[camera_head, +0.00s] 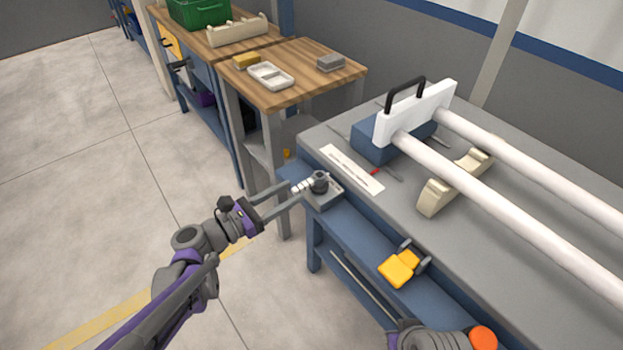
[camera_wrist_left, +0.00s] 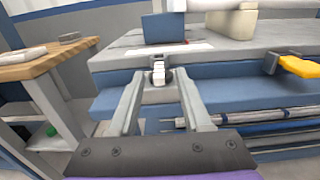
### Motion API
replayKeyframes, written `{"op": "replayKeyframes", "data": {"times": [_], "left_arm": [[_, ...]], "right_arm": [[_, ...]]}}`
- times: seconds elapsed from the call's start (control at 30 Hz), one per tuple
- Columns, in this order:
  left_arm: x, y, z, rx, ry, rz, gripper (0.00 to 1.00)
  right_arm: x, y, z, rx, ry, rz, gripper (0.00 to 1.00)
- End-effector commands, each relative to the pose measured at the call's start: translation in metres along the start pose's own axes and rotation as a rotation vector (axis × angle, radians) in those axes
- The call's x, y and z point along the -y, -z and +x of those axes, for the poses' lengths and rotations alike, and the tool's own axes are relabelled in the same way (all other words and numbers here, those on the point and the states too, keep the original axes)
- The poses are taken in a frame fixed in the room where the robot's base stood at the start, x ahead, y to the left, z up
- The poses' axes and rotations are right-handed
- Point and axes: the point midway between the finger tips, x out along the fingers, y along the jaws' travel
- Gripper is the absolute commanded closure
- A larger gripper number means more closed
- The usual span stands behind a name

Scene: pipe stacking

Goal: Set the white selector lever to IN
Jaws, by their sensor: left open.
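The white ribbed selector lever (camera_head: 302,186) sticks out from a dark round pivot (camera_head: 320,181) on a small grey block at the near left corner of the grey workbench. In the head view it points left, toward my left gripper. My left gripper (camera_head: 292,193) is open, its two fingers reaching toward the lever. In the left wrist view the lever (camera_wrist_left: 159,74) shows between the fingertips (camera_wrist_left: 161,78), with a gap on each side. I cannot read any IN marking.
On the workbench (camera_head: 405,195) lie a white label strip (camera_head: 351,169), a red-tipped tool (camera_head: 384,173) and a cream cradle (camera_head: 456,184) under white pipes (camera_head: 515,212). A yellow-orange lever (camera_head: 399,268) sits at the front edge. A wooden table (camera_head: 300,90) stands behind left.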

Motion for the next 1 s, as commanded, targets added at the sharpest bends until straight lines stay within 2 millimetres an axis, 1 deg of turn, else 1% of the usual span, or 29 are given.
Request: {"op": "replayKeyframes", "data": {"times": [0.03, 0.1, 0.2, 0.33, 0.5, 0.77, 0.8, 0.97, 1.0], "left_arm": [[0.001, 0.002, 0.012, 0.000, 0.004, -0.001, 0.51], [0.001, 0.002, 0.026, 0.000, 0.003, 0.000, 0.51], [0.000, 0.002, 0.044, 0.000, 0.003, 0.001, 0.51], [0.000, 0.001, 0.062, 0.000, 0.002, 0.001, 0.51], [0.000, 0.001, 0.073, -0.001, 0.000, 0.002, 0.51], [0.000, 0.001, 0.074, -0.002, 0.000, 0.003, 0.51], [0.000, 0.001, 0.074, -0.002, 0.000, 0.003, 0.53], [0.000, 0.001, 0.074, -0.002, 0.000, 0.003, 0.82], [0.000, 0.001, 0.074, -0.002, 0.000, 0.003, 0.89]], "right_arm": [[0.000, -0.001, 0.003, 0.001, 0.000, 0.000, 1.00], [0.000, -0.001, 0.005, 0.001, 0.000, 0.000, 1.00], [0.000, -0.002, 0.008, 0.002, 0.000, 0.000, 1.00], [0.000, -0.002, 0.011, 0.003, 0.000, 0.000, 1.00], [0.000, -0.003, 0.013, 0.003, 0.000, 0.000, 1.00], [0.000, -0.003, 0.013, 0.003, 0.000, 0.000, 1.00], [0.000, -0.003, 0.013, 0.003, 0.000, 0.000, 1.00], [0.000, -0.003, 0.013, 0.003, 0.000, 0.000, 1.00], [0.000, -0.003, 0.013, 0.003, 0.000, 0.000, 1.00]]}}
